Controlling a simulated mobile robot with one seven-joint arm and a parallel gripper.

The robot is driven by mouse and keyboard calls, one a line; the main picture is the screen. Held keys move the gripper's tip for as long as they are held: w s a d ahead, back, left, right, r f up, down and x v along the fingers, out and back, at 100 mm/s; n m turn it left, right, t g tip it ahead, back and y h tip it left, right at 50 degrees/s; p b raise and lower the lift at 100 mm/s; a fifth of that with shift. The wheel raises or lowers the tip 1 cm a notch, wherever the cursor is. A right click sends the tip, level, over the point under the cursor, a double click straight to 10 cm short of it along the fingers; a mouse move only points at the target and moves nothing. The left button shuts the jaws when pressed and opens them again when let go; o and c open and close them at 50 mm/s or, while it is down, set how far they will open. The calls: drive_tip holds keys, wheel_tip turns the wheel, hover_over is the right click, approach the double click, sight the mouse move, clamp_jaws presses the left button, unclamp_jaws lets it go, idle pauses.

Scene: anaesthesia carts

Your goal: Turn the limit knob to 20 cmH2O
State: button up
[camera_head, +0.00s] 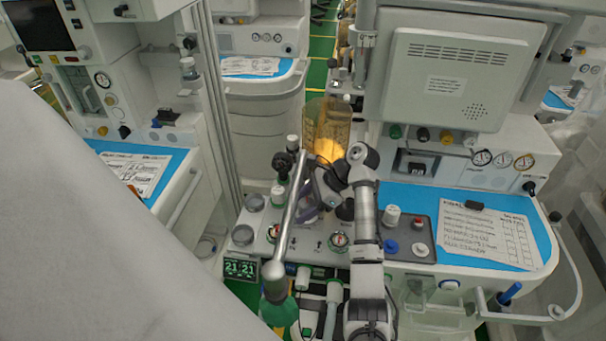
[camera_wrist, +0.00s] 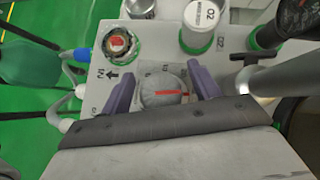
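In the wrist view, a round grey knob (camera_wrist: 160,92) with a red pointer line sits on the pale panel. I take it for the limit knob. The red line lies nearly level in that picture. My gripper (camera_wrist: 161,70) has one purple-grey finger on each side of the knob, spread apart, with narrow gaps seeming to show beside it. I cannot tell whether either finger touches. The dark gripper body hides the knob's lower part, and I cannot read its scale. In the head view, my gripper (camera_head: 318,192) is low over the machine's panel, and the knob is hidden there.
A gauge (camera_wrist: 121,44) with a green rim and an O2-labelled canister (camera_wrist: 203,22) stand close to the fingers. A grey metal tube (camera_head: 291,205) runs beside my gripper in the head view. A white knob (camera_head: 391,214) and a paper sheet (camera_head: 485,233) lie to the right.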

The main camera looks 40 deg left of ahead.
sight(308, 201)
drive_tip(key=shift+v, duration=3.7)
